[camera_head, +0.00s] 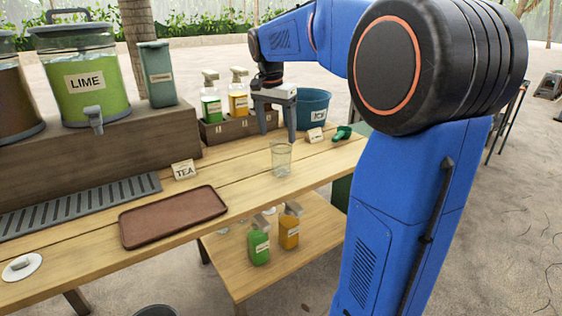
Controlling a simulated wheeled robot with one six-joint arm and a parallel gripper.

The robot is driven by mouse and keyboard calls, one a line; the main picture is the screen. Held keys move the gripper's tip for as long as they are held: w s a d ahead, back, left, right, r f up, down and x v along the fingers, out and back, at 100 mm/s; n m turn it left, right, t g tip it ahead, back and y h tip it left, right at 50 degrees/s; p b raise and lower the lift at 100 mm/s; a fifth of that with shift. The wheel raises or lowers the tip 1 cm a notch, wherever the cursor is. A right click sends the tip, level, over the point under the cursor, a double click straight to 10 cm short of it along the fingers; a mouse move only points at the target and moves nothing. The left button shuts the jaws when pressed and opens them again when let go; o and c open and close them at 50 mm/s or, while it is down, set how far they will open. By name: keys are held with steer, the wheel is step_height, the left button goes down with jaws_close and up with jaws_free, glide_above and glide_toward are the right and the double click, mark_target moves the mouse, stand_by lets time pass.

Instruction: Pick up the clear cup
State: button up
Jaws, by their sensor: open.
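The clear cup (281,158) stands upright on the wooden table, near its right end. It is see-through and looks empty. My gripper (277,136) is above and behind the cup in the picture, with its two fingers pointing down and spread apart. Nothing shows between the fingers. The gripper is apart from the cup.
Behind my gripper are a wooden box (227,128) with pump bottles and a blue ice bucket (313,101). A small sign (315,135) and green scoop (343,132) lie right of the cup. A TEA sign (184,170) and brown tray (172,216) are left.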

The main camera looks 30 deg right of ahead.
mark_target(282, 160)
steer(key=f, duration=0.4)
steer(key=d+f, duration=0.1)
steer(key=f, duration=0.1)
steer(key=shift+w+f, duration=0.2)
steer(key=shift+f, duration=0.15)
steer(key=shift+w+d+f, duration=0.1)
steer(key=shift+d+f, duration=0.15)
steer(key=shift+f, duration=0.6)
steer(key=shift+s+d+f, duration=0.1)
steer(key=shift+d+f, duration=0.1)
steer(key=shift+f, duration=0.7)
steer(key=shift+w+d+f, duration=0.1)
steer(key=shift+d+f, duration=0.15)
steer(key=shift+f, duration=0.6)
steer(key=c, duration=1.1)
